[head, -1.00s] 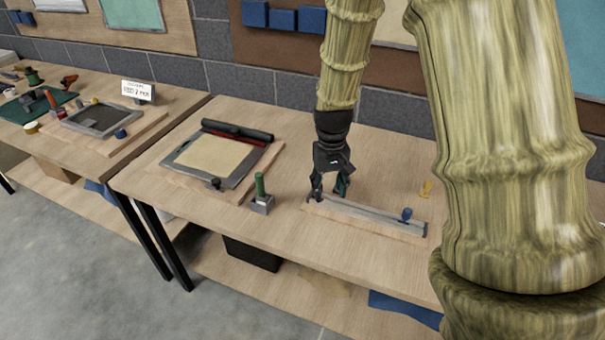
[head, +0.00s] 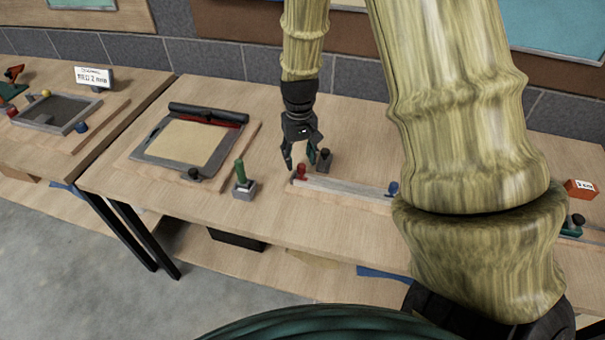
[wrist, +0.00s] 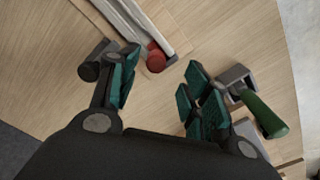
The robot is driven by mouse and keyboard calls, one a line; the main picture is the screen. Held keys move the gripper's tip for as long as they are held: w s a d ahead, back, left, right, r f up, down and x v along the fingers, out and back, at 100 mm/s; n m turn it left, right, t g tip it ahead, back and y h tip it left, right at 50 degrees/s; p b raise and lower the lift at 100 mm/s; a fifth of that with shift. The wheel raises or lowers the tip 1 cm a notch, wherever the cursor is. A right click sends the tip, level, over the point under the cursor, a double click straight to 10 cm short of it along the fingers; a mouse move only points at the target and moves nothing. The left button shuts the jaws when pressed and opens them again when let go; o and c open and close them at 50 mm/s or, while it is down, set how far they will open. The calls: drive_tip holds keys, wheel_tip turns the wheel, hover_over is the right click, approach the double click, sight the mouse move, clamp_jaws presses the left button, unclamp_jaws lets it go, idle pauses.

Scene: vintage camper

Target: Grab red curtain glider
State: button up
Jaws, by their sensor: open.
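The red curtain glider (head: 300,172) is a small red knob at the left end of a pale straight rail (head: 345,187) on the workbench. In the wrist view the red glider (wrist: 156,58) lies in the gap between the fingertips, slightly ahead of them. My gripper (head: 299,161) is open and empty, with its fingers pointing down beside and just behind the red glider. In the wrist view the gripper (wrist: 163,68) shows its green finger pads spread apart. I cannot tell whether a finger touches the glider.
A blue knob (head: 393,188) sits at the rail's right end. A dark knob (head: 324,158) stands close behind the rail, by the right finger. A green-handled tool (head: 241,174) in a grey block stands left of the rail. A framed board (head: 190,140) lies further left.

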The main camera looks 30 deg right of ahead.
sight(304, 167)
drive_tip(key=shift+w+f, duration=0.55)
drive_tip(key=shift+f, duration=0.1)
drive_tip(key=shift+w+d+f+p, duration=0.1)
drive_tip(key=shift+f+p, duration=0.2)
drive_tip(key=shift+p, duration=0.05)
drive_tip(key=shift+s+d+f+p, duration=0.2)
drive_tip(key=shift+s+f+p, duration=0.45)
drive_tip(key=shift+s, duration=0.4)
drive_tip(key=shift+f, duration=0.4)
drive_tip(key=shift+w+f, duration=0.6)
drive_tip(key=shift+f, duration=0.25)
drive_tip(key=shift+s+r, duration=0.25)
drive_tip(key=shift+s, duration=0.1)
drive_tip(key=shift+w+f, duration=0.15)
drive_tip(key=shift+w, duration=0.05)
drive_tip(key=c, duration=1)
drive_tip(key=shift+s, duration=0.1)
clamp_jaws()
